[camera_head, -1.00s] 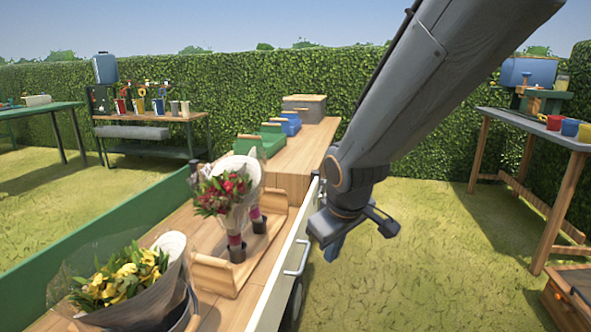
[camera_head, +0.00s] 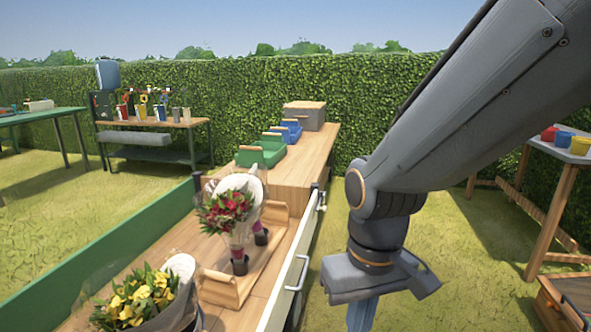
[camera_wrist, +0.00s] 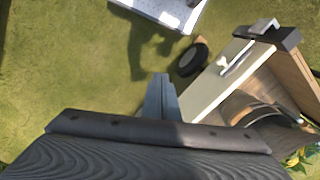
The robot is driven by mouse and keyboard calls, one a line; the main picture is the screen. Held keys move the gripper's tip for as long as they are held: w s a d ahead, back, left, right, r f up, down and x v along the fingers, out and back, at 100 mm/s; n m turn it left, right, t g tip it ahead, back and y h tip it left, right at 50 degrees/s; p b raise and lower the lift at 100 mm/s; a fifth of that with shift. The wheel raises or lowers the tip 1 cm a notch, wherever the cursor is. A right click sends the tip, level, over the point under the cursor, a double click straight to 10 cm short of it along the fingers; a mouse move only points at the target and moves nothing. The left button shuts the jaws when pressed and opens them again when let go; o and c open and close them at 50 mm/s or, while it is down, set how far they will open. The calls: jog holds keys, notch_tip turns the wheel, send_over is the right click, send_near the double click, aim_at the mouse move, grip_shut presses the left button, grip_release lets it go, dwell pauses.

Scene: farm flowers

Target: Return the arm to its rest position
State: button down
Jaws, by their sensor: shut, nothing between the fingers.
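My gripper (camera_head: 362,314) hangs down over the grass to the right of the wooden cart (camera_head: 262,290). Its fingers are together and hold nothing. The lower fingertips are cut off by the bottom edge of the head view. In the wrist view, the closed fingers (camera_wrist: 160,97) point at grass, apart from the cart's pale side panel (camera_wrist: 215,88). My arm slants from the upper right of the head view down to the gripper.
A red bouquet (camera_head: 228,212) stands in a wooden tray (camera_head: 222,288) on the cart. A yellow bouquet (camera_head: 136,298) lies nearer. Green trays (camera_head: 262,152), a blue tray (camera_head: 290,130) and a grey box (camera_head: 304,115) sit farther back. A table (camera_head: 572,150) with pots stands right.

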jog(key=s+d+r+m+p, duration=0.1)
jog(key=d+r+m+p, duration=0.2)
jog(key=d+r+p, duration=0.6)
notch_tip(320, 180, up, 2)
jog(key=p, duration=0.5)
jog(key=shift+s+d+p, duration=0.15)
jog(key=shift+d+p, duration=0.15)
jog(key=shift+p, duration=0.1)
jog(key=shift+r, duration=0.1)
